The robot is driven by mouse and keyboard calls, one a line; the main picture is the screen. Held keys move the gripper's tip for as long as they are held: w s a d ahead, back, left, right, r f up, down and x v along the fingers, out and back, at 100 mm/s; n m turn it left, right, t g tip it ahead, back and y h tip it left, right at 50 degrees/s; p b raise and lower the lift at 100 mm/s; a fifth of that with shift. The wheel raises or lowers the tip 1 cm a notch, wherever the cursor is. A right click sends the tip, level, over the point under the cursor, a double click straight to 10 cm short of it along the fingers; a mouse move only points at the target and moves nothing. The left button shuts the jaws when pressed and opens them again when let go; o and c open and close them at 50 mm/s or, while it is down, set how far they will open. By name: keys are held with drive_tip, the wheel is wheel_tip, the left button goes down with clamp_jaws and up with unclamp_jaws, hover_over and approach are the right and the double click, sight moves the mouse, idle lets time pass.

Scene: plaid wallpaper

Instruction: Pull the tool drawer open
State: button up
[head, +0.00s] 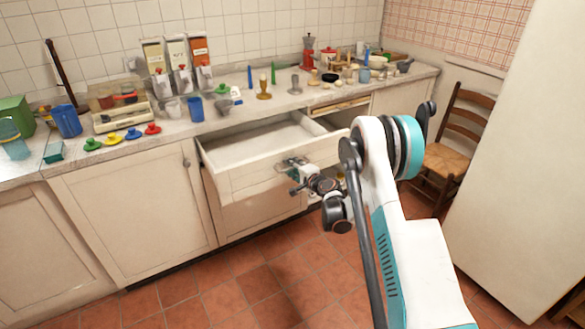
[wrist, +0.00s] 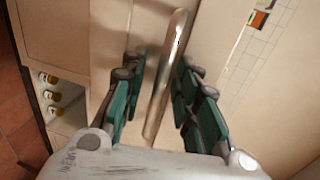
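The drawer (head: 235,180) under the counter stands well out from the cabinet, and its visible inside looks empty. My gripper (head: 290,168) is at the right part of its cream front. In the wrist view, the long metal bar handle (wrist: 167,75) runs between the two teal fingers of my gripper (wrist: 158,88). The fingers are apart, one on each side of the bar. A gap shows on the left side; the right finger is closer to the bar, and contact there is unclear. The handle is mostly hidden by my gripper in the head view.
A second drawer (head: 341,107) to the right is slightly open. The counter (head: 225,122) carries cups, colored lids, dispensers and small kitchen items. A wooden chair (head: 455,150) and a tall white panel (head: 515,170) stand on the right. Tiled floor (head: 220,285) is clear in front.

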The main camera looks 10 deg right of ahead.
drive_tip(key=v, duration=1.1)
drive_tip(key=shift+s, duration=0.4)
drive_tip(key=shift+d, duration=0.15)
